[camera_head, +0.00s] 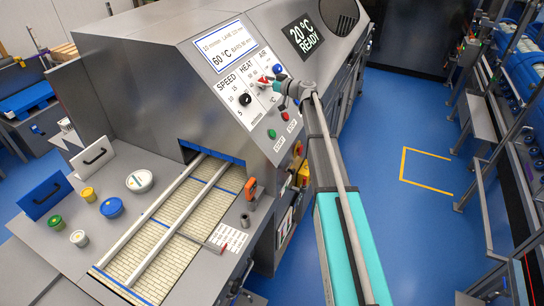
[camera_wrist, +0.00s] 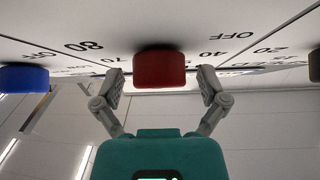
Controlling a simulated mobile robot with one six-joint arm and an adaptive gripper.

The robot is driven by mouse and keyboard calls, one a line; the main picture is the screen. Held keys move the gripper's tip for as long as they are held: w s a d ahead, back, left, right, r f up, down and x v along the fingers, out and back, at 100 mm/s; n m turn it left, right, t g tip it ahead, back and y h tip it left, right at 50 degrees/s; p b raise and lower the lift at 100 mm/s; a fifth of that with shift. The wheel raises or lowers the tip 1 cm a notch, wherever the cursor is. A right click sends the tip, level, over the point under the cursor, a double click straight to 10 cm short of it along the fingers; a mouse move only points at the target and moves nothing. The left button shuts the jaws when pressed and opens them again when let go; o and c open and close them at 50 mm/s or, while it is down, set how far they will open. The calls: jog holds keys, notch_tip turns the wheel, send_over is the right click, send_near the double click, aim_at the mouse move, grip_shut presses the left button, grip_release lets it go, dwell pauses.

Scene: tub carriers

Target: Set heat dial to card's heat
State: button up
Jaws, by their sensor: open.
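The red heat dial (camera_wrist: 160,68) sits on the sloped panel, under the word HEAT in the head view, where my gripper partly covers it (camera_head: 262,82). My gripper (camera_head: 272,84) is open at the panel. In the wrist view its fingers stand on either side of the red dial, with a gap visible at each side. Around the dial, the upside-down marks 80, 70, 40 and OFF show; its pointer cannot be made out. The card (camera_head: 222,48) on the panel reads 60 °C, with smaller lines about minutes, lane and bars.
The black speed dial (camera_head: 245,99) and blue air dial (camera_wrist: 22,77) flank the heat dial. A dark display (camera_head: 304,37) reads 20 °C READY. Green (camera_head: 271,134) and red (camera_head: 284,116) buttons sit below. A slatted conveyor (camera_head: 150,238) runs out of the machine.

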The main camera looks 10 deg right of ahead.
aim_at(266, 153)
jog(key=v, duration=1.4)
jog(key=s+a+f+g, duration=0.1)
jog(key=s+a+f, duration=0.1)
jog(key=s+a+f+g+h, duration=0.1)
jog(key=s+a+f+g, duration=0.1)
jog(key=s+a+f, duration=0.1)
jog(key=s+a+f+g+h+b, duration=0.1)
jog(key=s+a+f, duration=0.1)
jog(key=a+f, duration=0.1)
jog(key=shift+s+a+m+g, duration=0.2)
jog(key=shift+s+m+g, duration=0.1)
jog(key=shift+s+m, duration=0.1)
jog(key=s+a+f+g+h, duration=0.1)
jog(key=s+f, duration=0.1)
jog(key=s+a+f+m+g+h, duration=0.1)
jog(key=s+f, duration=0.1)
jog(key=s, duration=0.1)
jog(key=s+a+f+m+h+b, duration=0.1)
jog(key=s+a+f, duration=0.1)
jog(key=s, duration=0.1)
jog(key=shift+f+g, duration=0.25)
jog(key=shift+g, duration=0.15)
jog(key=shift+s+a+f+m+h, duration=0.1)
jog(key=shift+s+f+m+h, duration=0.3)
jog(key=shift+s, duration=0.35)
jog(key=shift+f, duration=0.15)
